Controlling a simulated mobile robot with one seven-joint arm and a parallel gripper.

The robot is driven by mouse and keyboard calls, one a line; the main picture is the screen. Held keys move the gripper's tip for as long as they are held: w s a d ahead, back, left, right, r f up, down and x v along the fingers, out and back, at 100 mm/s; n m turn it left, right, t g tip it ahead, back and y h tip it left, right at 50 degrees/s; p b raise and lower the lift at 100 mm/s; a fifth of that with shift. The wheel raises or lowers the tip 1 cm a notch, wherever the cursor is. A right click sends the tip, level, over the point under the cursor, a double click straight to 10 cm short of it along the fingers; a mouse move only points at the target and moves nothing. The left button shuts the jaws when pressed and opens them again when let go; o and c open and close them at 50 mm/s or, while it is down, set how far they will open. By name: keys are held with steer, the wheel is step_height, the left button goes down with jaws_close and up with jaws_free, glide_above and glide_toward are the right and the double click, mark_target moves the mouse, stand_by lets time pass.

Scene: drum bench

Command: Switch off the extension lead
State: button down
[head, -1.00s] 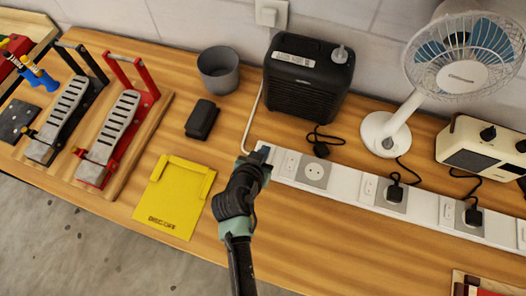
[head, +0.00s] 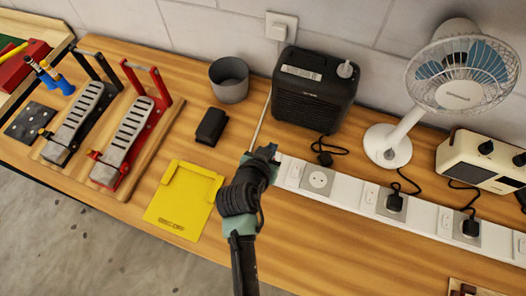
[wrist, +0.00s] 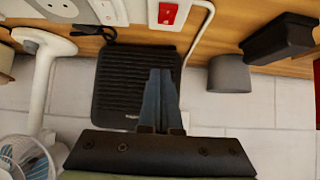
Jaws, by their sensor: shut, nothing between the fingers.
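The extension lead (head: 427,214) is a long white strip of sockets and small white switches on the wooden bench, running from the middle to the right edge in the head view. In the wrist view its end (wrist: 136,10) is at the top, with a red rocker switch (wrist: 168,14) on it. My gripper (head: 272,152) is over the lead's left end and hides part of it, including the red switch, in the head view. In the wrist view my gripper (wrist: 160,72) is shut and empty, its tips short of the red switch in the picture. Contact cannot be told.
A black heater (head: 312,95) stands behind the lead's left end. A white fan (head: 390,148) and a cream appliance (head: 481,160) stand behind its right part. A grey cup (head: 229,82), black box (head: 211,126) and yellow tray (head: 177,218) are left of my gripper. Black plugs sit in the lead.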

steer(key=s+a+r+b, duration=0.1)
steer(key=s+r, duration=0.3)
steer(key=r, duration=0.2)
steer(key=shift+s+a, duration=0.15)
steer(key=shift+s, duration=0.05)
stand_by(0.5)
